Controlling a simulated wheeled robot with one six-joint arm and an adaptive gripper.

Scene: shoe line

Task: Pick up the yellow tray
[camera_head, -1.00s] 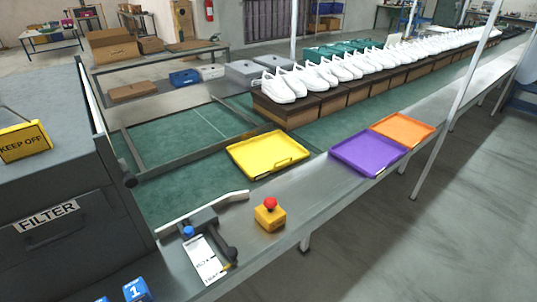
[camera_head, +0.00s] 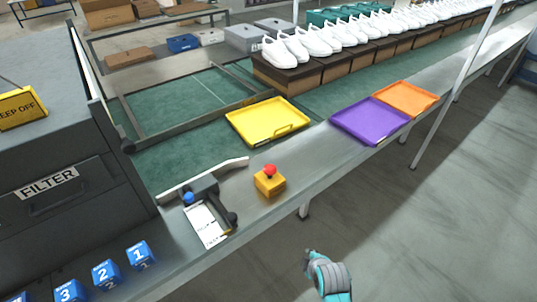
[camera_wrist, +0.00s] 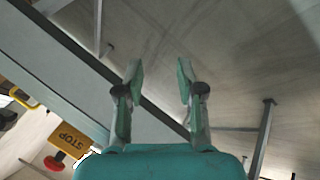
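The yellow tray (camera_head: 268,122) lies flat on the green conveyor belt in the head view, left of the purple tray, with its near edge by the metal rail. My gripper shows in the wrist view (camera_wrist: 158,75) with its two fingers apart and nothing between them. Part of my arm shows at the bottom of the head view, in front of the line and well short of the yellow tray. The yellow tray cannot be made out for sure in the wrist view.
A purple tray (camera_head: 370,122) and an orange tray (camera_head: 405,98) lie to the right. A yellow stop box with a red button (camera_head: 269,181) stands on the rail, and shows in the wrist view (camera_wrist: 68,141). A scanner (camera_head: 208,215) stands left of it. White shoes on boxes line the back.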

